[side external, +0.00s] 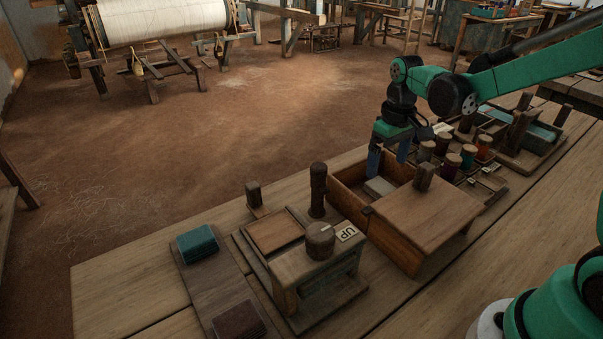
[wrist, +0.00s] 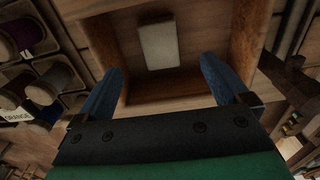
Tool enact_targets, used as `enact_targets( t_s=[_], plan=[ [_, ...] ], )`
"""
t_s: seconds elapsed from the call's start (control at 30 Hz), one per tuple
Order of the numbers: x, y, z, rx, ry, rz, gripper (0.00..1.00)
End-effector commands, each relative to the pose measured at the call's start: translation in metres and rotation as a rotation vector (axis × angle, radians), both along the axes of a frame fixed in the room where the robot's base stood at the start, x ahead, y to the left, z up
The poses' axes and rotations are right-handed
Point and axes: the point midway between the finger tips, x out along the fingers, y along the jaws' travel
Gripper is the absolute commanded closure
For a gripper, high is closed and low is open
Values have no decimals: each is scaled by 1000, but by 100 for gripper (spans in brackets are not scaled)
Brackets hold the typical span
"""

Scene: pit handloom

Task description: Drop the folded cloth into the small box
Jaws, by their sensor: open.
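The small wooden box (side external: 348,208) stands on the bench with its left part open and a wooden lid (side external: 425,207) over its right part. A pale flat rectangular piece, seemingly the folded cloth (side external: 379,187), lies inside on the box floor; it also shows in the wrist view (wrist: 158,45). My gripper (side external: 388,160) is above the open part, pointing down, with its two blue fingers apart and nothing between them. In the wrist view the fingers (wrist: 161,72) stand on either side of the near part of the opening.
Thread spools (side external: 446,147) stand in a rack right of the box. A wooden stand with a round knob (side external: 320,240) and an upright post (side external: 318,190) are left of it. Teal (side external: 196,243) and dark red (side external: 238,320) folded pieces lie on a board at left.

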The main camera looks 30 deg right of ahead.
Motion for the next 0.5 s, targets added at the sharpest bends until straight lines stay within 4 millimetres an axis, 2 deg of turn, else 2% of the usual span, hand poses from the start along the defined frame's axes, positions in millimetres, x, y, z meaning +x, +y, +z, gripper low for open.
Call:
enact_targets(
  t_s=[0.3, 0.5],
  plan=[
    [0, 0, 38, 0, 0, 0, 6],
    [0, 0, 54, 0, 0, 0, 6]
  ],
)
